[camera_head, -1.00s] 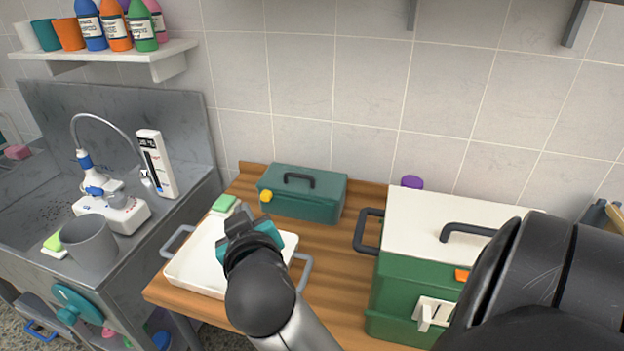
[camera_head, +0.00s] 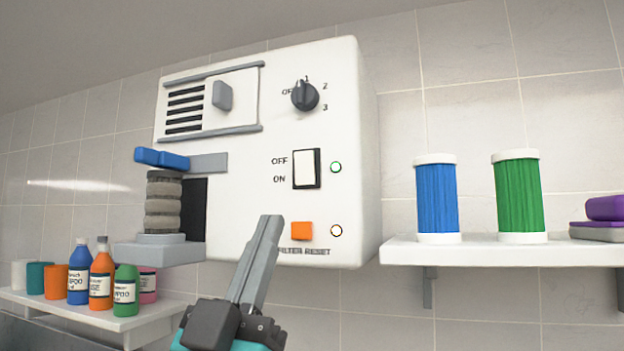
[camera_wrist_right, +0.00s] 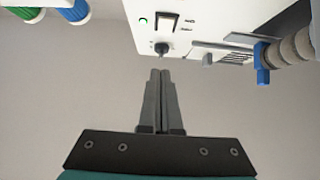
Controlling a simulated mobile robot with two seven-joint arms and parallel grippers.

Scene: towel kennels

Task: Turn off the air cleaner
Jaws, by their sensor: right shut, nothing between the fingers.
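The air cleaner (camera_head: 235,215) is a white box on the tiled wall, also at the top of the right wrist view (camera_wrist_right: 225,20). Its black dial (camera_head: 305,96), marked OFF, 1, 2 and 3, appears turned near 1. Below it is a white rocker switch (camera_head: 305,168) marked OFF above and ON below; its exact tilt is unclear. An orange FILTER RESET button (camera_head: 301,231) sits lower. My right gripper (camera_head: 271,220) is shut and empty, pointing up in front of the lower panel, left of the orange button. The dial (camera_wrist_right: 161,48) appears just beyond its fingertips (camera_wrist_right: 160,72) in the wrist view.
A right shelf (camera_head: 500,250) holds blue (camera_head: 437,200) and green (camera_head: 519,197) cylinders. A lower left shelf (camera_head: 110,320) holds bottles and cups.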

